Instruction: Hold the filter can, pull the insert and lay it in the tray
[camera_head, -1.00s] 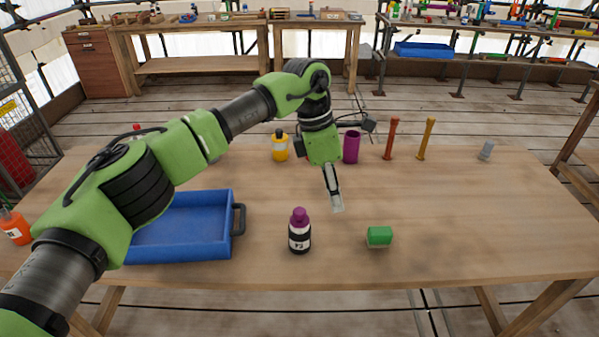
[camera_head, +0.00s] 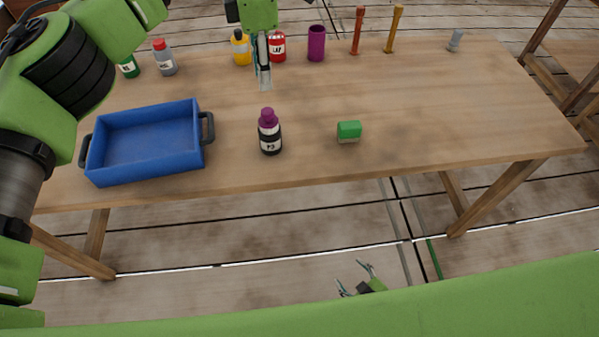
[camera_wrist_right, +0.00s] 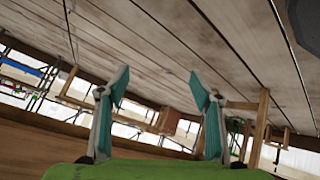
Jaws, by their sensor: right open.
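The blue tray (camera_head: 190,165) lies at the left of the table, with dark handles on its sides. A purple cylinder (camera_head: 316,44) and a red can (camera_head: 278,47) with a white label stand at the back; I cannot tell which is the filter can, and no insert is clearly visible. My left gripper (camera_head: 264,82) points down in front of the yellow bottle and the red can; it is seen edge-on, so its opening is unclear. My right gripper (camera_head: 355,278) is open and empty, low in front of the table; its spread fingers show in the right wrist view (camera_wrist_right: 160,100).
A purple-capped bottle (camera_head: 269,132) and a green block (camera_head: 349,131) stand near the front edge. A yellow bottle (camera_head: 241,48), orange posts (camera_head: 357,30) and a grey piece (camera_head: 455,41) are at the back. The right half of the table is mostly clear.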

